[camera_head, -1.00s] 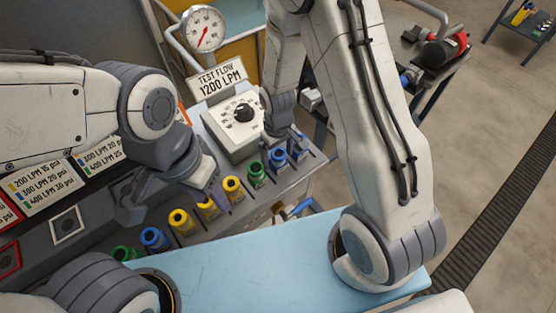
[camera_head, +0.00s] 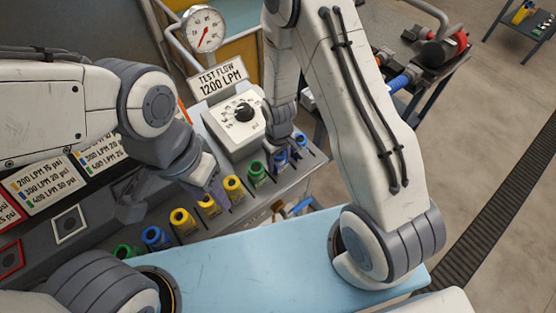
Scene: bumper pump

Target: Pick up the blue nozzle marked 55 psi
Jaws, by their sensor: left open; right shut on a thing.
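A row of nozzles stands on the grey bench. Two blue nozzles are at its right end: a nearer one (camera_head: 280,160) and a farther one (camera_head: 299,142). No 55 psi mark can be read on either. My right gripper (camera_head: 291,143) comes down beside the dial box and is shut at the farther blue nozzle, partly hiding it. My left gripper (camera_head: 217,188) is open above the row, close to the yellow nozzles (camera_head: 233,189). Its fingertips are partly hidden, and nothing shows held in it.
A green nozzle (camera_head: 256,172) and another blue nozzle (camera_head: 154,238) stand in the same row. The white dial box (camera_head: 232,130), the flow sign (camera_head: 219,78) and a gauge (camera_head: 203,29) are behind. A light blue surface (camera_head: 240,265) in front is clear.

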